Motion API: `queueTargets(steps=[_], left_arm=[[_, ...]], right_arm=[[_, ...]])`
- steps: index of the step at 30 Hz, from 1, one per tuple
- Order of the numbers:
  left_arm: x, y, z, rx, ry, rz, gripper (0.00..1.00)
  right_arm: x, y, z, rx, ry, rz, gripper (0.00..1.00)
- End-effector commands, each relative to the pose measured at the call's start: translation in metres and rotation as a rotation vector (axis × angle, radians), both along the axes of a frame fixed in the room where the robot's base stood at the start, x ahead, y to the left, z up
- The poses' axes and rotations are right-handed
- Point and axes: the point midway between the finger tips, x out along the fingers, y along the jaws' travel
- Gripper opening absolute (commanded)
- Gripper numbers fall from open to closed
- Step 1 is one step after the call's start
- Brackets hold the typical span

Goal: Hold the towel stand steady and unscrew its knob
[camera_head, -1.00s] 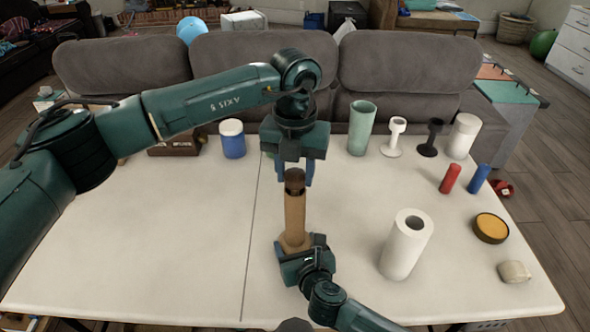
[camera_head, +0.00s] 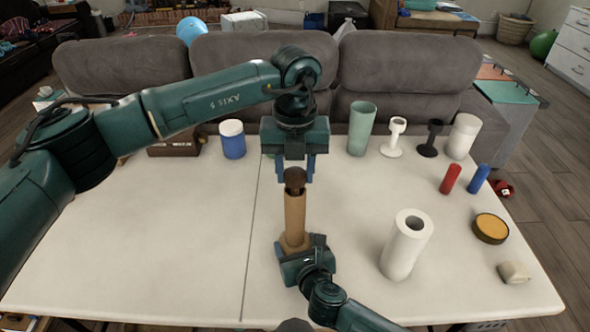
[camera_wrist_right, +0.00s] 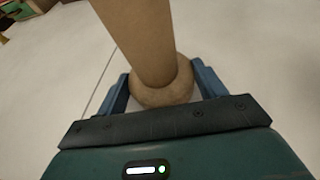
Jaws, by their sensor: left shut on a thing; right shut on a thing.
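The towel stand (camera_head: 295,222) is a tan upright post with a wider round base, standing on the white table. Its dark brown knob (camera_head: 295,181) is on top. My left gripper (camera_head: 295,175) points straight down from above, its fingers shut on the knob at both sides. My right gripper (camera_head: 297,246) is low at the near side, shut on the stand's base. The right wrist view shows the base (camera_wrist_right: 165,92) between the blue fingers and the post rising from it. The stand looks upright.
A white paper roll (camera_head: 407,247) stands to the right. Behind it are a green cup (camera_head: 362,128), a white holder (camera_head: 394,138), a black holder (camera_head: 431,138) and a white cylinder (camera_head: 463,137). A blue jar (camera_head: 232,140) stands at back left. The table's left half is mostly clear.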

Motion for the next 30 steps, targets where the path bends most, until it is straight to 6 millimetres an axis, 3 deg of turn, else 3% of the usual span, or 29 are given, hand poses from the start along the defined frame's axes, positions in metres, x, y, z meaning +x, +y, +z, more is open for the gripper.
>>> queueTargets(steps=[15,26,30], left_arm=[[0.0,0.0,0.018,0.0,-0.001,-0.001,0.11],[0.0,0.0,0.02,0.0,-0.001,-0.001,0.11],[0.0,0.0,0.031,0.0,-0.001,-0.001,0.11]], right_arm=[[0.0,0.0,0.0,-0.002,0.001,-0.001,0.06],[0.0,0.0,0.0,-0.002,0.001,-0.001,0.06],[0.0,0.0,0.0,-0.002,0.001,-0.001,0.06]])
